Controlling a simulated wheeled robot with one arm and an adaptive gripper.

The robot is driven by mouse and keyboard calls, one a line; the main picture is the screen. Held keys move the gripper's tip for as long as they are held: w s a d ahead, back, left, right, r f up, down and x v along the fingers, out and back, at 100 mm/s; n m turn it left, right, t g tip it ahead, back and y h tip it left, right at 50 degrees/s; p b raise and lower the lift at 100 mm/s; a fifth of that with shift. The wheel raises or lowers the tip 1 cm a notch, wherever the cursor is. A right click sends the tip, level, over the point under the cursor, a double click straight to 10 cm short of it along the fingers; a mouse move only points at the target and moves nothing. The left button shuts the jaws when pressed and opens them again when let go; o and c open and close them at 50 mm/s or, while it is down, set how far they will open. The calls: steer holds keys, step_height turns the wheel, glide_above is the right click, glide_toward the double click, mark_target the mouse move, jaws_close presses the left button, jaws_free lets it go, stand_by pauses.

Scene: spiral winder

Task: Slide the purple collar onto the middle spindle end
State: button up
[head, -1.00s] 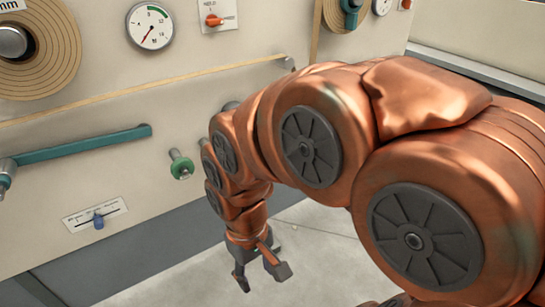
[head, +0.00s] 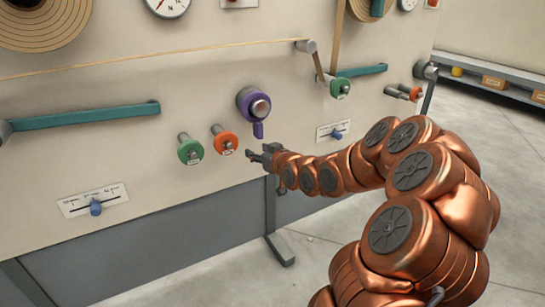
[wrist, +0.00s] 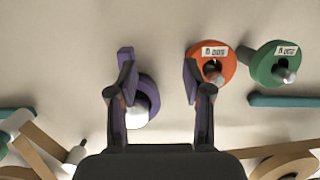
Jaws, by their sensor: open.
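The purple collar (head: 243,98) is a ring with a short tab hanging down. It sits around a rounded silver end (head: 261,108) on the panel. It also shows in the wrist view (wrist: 152,105), partly behind the left finger. My gripper (head: 260,156) is just below and right of the collar's tab in the head view. In the wrist view, my gripper (wrist: 158,78) is open with nothing between its fingers. The orange ring (wrist: 222,68) lies just beyond the right finger. I cannot tell whether a finger touches the collar's tab.
An orange ring (head: 225,139) and a green ring (head: 190,151) sit on pegs left of the collar. Teal bars (head: 85,115), a slider (head: 333,133) and a taut tan strip (head: 150,59) are on the panel. A grey leg (head: 272,215) stands below. The floor at right is clear.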

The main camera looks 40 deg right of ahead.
mark_target(261, 133)
steer(key=shift+w+d+r+m+t+h, duration=0.2)
steer(key=shift+w+d+t, duration=0.25)
steer(key=shift+d, duration=0.4)
steer(key=shift+w+d+r+m+t+h, duration=0.15)
steer(key=shift+w+d+r+t, duration=0.2)
steer(key=shift+d, duration=0.45)
steer(key=shift+w+d+r+m+t+h, duration=0.15)
steer(key=shift+w+d+t, duration=0.3)
steer(key=shift+d, duration=0.4)
steer(key=shift+w+d+f+p, duration=0.15)
steer(key=shift+w+p, duration=0.65)
steer(key=shift+w, duration=0.8)
steer(key=shift+w+d+r+p, duration=0.15)
steer(key=shift+w+p, duration=0.65)
steer(key=shift+w, duration=0.8)
steer(key=shift+f, duration=0.15)
jaws_close()
